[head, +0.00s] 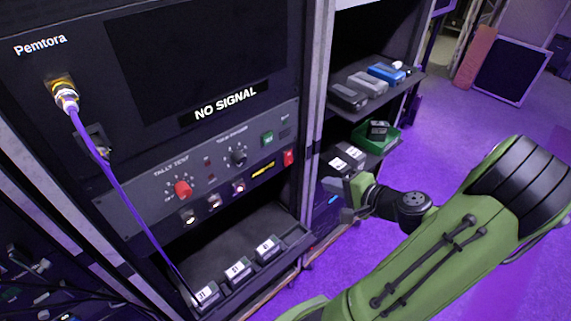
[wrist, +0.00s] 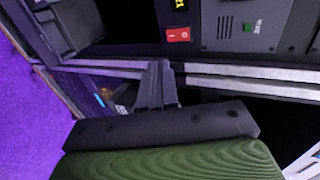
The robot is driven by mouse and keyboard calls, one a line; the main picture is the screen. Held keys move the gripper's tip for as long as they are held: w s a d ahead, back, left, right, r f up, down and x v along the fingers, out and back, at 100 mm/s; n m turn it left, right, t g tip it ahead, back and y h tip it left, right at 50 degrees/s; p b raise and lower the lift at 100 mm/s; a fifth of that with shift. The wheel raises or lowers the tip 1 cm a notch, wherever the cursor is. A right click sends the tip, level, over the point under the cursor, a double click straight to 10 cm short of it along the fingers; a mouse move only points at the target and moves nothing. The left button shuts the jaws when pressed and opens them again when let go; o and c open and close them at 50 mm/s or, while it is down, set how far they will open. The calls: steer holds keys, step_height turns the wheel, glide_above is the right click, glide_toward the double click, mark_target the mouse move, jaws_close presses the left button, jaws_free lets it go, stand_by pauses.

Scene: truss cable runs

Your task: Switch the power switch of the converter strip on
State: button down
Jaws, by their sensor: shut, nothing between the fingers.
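A red rocker switch (head: 288,157) sits at the lower right end of the grey control panel (head: 136,209) in the rack. In the wrist view the red switch (wrist: 178,35) shows a small white mark; I cannot tell which way it is tipped. No label naming the converter strip can be read. My gripper (head: 344,201) is below and to the right of the switch in the head view. In the wrist view my gripper (wrist: 157,68) has its fingers shut together and empty, with their tips just below the switch in the picture and apart from it.
The panel also carries a red knob (head: 183,188), a black knob (head: 238,157) and a green button (head: 267,138). A metal rack post (head: 313,110) stands between the panel and the shelves with boxes. A green tray (head: 390,137) is on a shelf. Purple floor lies open to the right.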

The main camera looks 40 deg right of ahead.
mark_target(287, 166)
steer(key=shift+s, duration=0.1)
steer(key=x, duration=0.4)
steer(key=b+x, duration=0.1)
steer(key=x, duration=0.4)
steer(key=r+x, duration=0.1)
steer(key=x, duration=0.4)
steer(key=shift+w+r+b, duration=0.1)
steer(key=shift+w+b, duration=0.1)
steer(key=shift+b, duration=0.15)
steer(key=shift+w, duration=0.25)
steer(key=shift+r+p, duration=0.55)
steer(key=shift+r, duration=0.3)
